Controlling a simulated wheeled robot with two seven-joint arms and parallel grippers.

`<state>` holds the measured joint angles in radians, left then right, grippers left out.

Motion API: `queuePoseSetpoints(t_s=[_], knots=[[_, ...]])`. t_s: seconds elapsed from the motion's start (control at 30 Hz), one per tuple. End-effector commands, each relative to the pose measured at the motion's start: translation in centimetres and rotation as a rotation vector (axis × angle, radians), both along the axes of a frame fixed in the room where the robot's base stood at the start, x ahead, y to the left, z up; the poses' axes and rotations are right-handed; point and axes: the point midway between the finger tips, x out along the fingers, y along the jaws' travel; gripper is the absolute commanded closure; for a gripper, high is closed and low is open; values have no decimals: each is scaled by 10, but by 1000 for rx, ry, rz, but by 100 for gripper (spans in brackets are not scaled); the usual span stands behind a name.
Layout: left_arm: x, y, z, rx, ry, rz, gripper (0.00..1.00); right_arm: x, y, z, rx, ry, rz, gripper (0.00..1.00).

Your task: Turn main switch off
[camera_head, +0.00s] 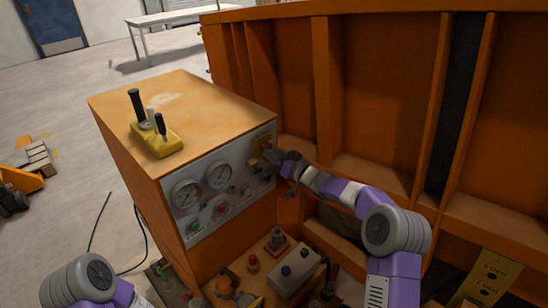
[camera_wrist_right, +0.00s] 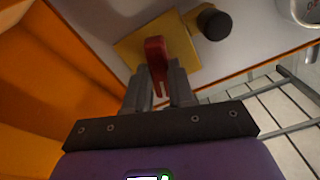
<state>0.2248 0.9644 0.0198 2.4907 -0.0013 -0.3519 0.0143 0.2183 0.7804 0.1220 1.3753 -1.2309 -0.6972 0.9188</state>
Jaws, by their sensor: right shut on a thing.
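The main switch shows in the right wrist view as a red handle (camera_wrist_right: 155,52) on a yellow plate (camera_wrist_right: 180,45), fixed to the grey control panel (camera_head: 208,211). My right gripper (camera_wrist_right: 158,92) is shut on the red handle, with a finger on each side of it.
The panel carries gauges (camera_head: 187,195) and a black knob (camera_wrist_right: 213,22). A yellow joystick box (camera_head: 156,139) stands on the orange cabinet (camera_head: 190,92). Orange ribbed walls (camera_head: 380,90) rise at the right. A grey box (camera_head: 294,273) with knobs sits below the panel.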

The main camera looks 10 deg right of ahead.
Motion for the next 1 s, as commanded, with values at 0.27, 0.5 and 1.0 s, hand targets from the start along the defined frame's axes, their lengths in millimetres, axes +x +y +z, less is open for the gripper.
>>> queuePoseSetpoints(t_s=[0.27, 0.5, 1.0], knots=[[0, 0, -8, 0, 0, 0, 100, 0, 0, -1, -127, -83, 0, 100], [0, 0, -10, 0, 0, 0, 100, 0, 0, -1, -175, -114, -1, 100], [0, 0, -10, 0, 0, 0, 100, 0, 0, -1, -183, -119, 0, 72]])
